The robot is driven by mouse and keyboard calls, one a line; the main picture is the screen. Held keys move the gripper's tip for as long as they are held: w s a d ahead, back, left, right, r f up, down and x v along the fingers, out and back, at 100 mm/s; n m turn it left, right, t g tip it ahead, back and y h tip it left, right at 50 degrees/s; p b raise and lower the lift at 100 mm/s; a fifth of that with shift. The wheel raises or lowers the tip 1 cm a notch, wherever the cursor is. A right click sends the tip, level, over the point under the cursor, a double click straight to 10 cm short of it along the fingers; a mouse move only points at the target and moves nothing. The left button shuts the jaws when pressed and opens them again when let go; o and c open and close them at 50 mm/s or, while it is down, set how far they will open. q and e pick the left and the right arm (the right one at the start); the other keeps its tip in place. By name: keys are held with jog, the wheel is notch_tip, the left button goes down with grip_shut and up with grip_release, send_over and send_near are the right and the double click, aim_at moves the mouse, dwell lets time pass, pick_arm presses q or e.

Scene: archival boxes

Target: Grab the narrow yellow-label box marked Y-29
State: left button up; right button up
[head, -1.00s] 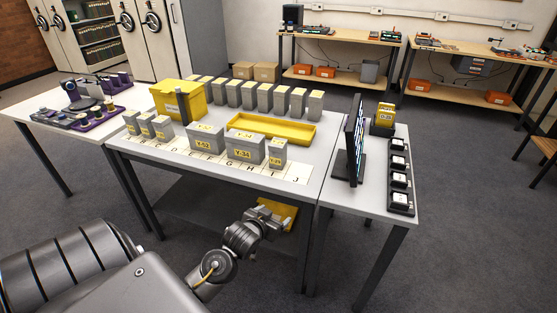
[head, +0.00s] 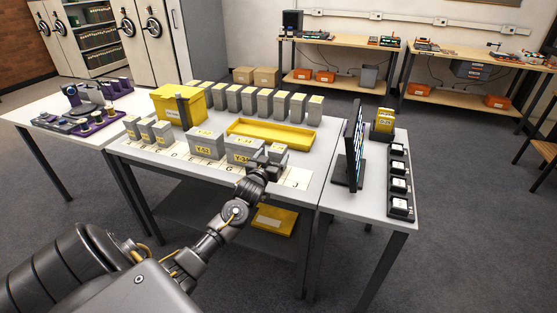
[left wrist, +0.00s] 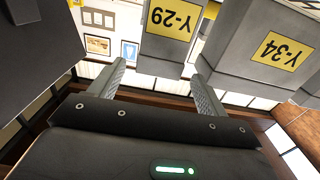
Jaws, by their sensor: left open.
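The narrow grey box with a yellow label marked Y-29 (left wrist: 172,22) appears upside down in the left wrist view, just past my fingertips. In the head view the box (head: 279,147) stands at the right end of the front row, mostly hidden by my left gripper (head: 266,161). That gripper is open and empty, its fingers (left wrist: 160,72) spread on either side of the box's width. I cannot tell whether the fingertips reach beside the box. My right gripper is not in view.
The wider Y-34 box (head: 242,150) stands close to the left of Y-29; it also shows at the right in the left wrist view (left wrist: 262,45). A yellow tray (head: 272,135) lies behind. A black monitor (head: 354,145) stands to the right.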

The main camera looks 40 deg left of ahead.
aim_at(278, 148)
pick_arm(q)
jog(key=shift+w+r, duration=0.1)
jog(key=shift+w, duration=0.1)
jog(key=x, duration=0.5)
jog(key=shift+p, duration=0.4)
jog(key=c, duration=1.2)
